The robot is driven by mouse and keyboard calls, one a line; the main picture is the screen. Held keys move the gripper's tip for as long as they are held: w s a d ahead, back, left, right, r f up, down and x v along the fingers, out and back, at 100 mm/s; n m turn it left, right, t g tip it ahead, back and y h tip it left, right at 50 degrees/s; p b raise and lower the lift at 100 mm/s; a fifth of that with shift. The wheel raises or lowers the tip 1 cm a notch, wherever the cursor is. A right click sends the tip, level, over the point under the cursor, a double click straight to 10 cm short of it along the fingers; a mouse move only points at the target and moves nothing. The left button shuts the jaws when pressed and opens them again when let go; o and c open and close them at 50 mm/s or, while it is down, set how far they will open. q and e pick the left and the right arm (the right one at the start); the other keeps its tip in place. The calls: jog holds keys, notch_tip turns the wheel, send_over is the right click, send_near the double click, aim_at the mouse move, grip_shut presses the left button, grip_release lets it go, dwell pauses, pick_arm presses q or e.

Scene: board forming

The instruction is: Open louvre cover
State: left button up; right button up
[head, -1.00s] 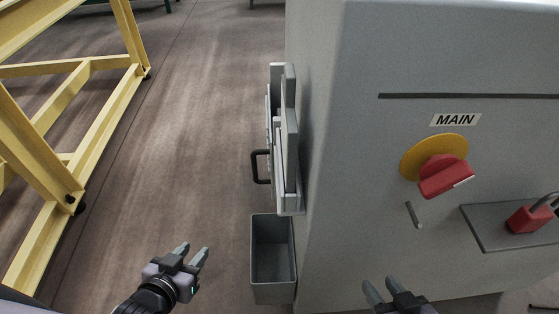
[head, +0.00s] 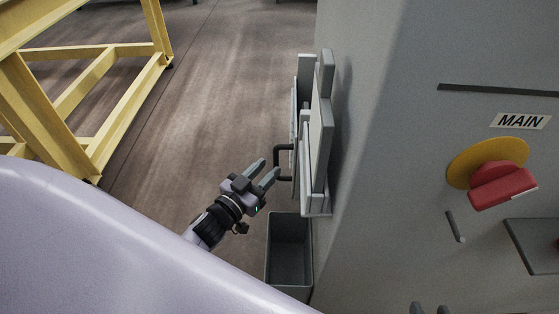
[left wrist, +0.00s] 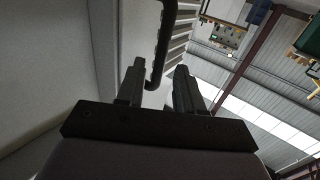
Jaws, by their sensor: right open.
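The louvre cover (head: 295,120) is on the side of the grey cabinet, seen almost edge-on in the head view. Its slats (left wrist: 182,38) show in the left wrist view. A black bar handle (head: 284,148) sticks out from it on the left. My left gripper (head: 267,170) is beside the handle with its fingers apart. In the left wrist view the handle (left wrist: 163,45) reaches down between the fingertips (left wrist: 159,72), and the jaws are not closed on it. My right gripper (head: 430,308) is open at the bottom edge, only its fingertips showing.
The grey cabinet (head: 390,150) fills the right side, with a red and yellow MAIN switch (head: 490,170) on its front. An open grey bin (head: 289,283) is below the cover. A yellow frame (head: 120,120) stands at the left. Bare floor (head: 215,110) lies between.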

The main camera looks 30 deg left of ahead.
aim_at(274, 162)
pick_arm(q)
jog(key=shift+w+d+b, duration=0.15)
jog(key=shift+w+b, duration=0.1)
jog(key=shift+w, duration=0.95)
jog(key=shift+w+d+b, duration=0.15)
jog(key=shift+w+b, duration=0.1)
jog(key=shift+w, duration=0.9)
grip_shut()
